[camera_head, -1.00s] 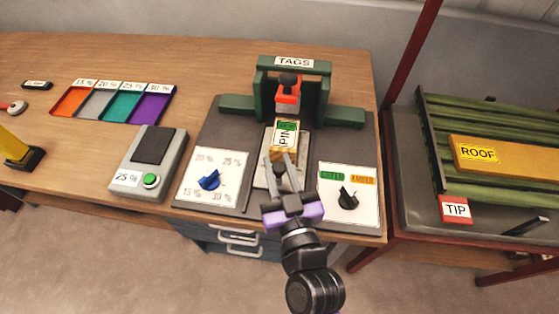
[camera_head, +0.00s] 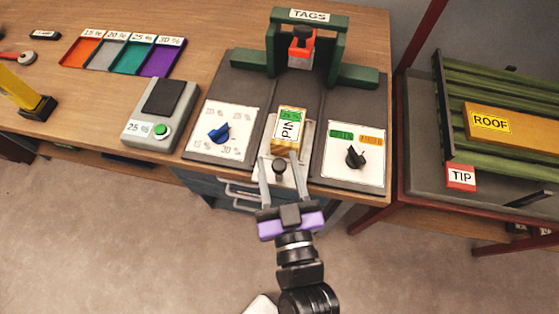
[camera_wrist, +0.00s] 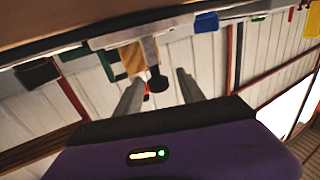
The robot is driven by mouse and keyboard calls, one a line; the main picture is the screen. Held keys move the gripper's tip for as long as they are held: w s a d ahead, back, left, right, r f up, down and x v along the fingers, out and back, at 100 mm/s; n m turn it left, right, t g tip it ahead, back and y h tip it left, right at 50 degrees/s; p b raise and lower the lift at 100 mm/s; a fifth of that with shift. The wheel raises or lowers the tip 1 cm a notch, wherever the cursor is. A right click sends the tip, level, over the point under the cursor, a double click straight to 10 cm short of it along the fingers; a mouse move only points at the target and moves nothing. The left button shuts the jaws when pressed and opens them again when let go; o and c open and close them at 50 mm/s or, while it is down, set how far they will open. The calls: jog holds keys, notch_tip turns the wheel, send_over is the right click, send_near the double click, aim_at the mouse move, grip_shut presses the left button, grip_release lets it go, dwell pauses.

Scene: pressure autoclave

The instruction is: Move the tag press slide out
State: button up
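The green tag press (camera_head: 362,77), labelled TAGS, stands at the back of a dark base. Its light grey slide (camera_head: 304,139) extends forward to the front edge of the base, clear of the orange-red press head (camera_head: 301,42). A yellow block (camera_head: 288,129) with a PIN label and a green tag lies on the slide. A black knob (camera_head: 279,165) is at the slide's front; it also shows in the wrist view (camera_wrist: 157,83). My gripper (camera_head: 281,172) is open, with a finger on either side of the knob and gaps visible between.
A blue dial panel (camera_head: 226,150) is left of the slide and a black dial panel (camera_head: 357,178) right of it. A grey button box (camera_head: 160,118) and coloured bins (camera_head: 124,52) are further left. A rack with a ROOF block (camera_head: 515,128) stands right. Drawer handles sit below.

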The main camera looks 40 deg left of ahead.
jog(key=shift+d, duration=0.1)
jog(key=b+v, duration=0.2)
jog(key=v, duration=0.4)
jog(key=shift+s+d+f, duration=0.1)
jog(key=shift+s+d, duration=0.05)
jog(key=shift+s, duration=0.05)
jog(key=shift+s+d, duration=0.3)
jog(key=shift+d, duration=0.15)
dwell(0.3)
jog(key=s+d+m+t+h, duration=0.1)
jog(key=s+d+m+h, duration=0.2)
jog(key=d, duration=0.7)
jog(key=s+d+f+m+t+h, duration=0.1)
jog(key=s+d+m+h, duration=0.2)
jog(key=d+h, duration=0.3)
jog(key=s+d+m+t+h, duration=0.2)
jog(key=s+d+m+h, duration=0.2)
jog(key=d, duration=1.1)
jog(key=shift+f+m+h, duration=0.2)
jog(key=shift+m+h, duration=0.2)
jog(key=shift+h, duration=0.4)
jog(key=shift+d, duration=0.1)
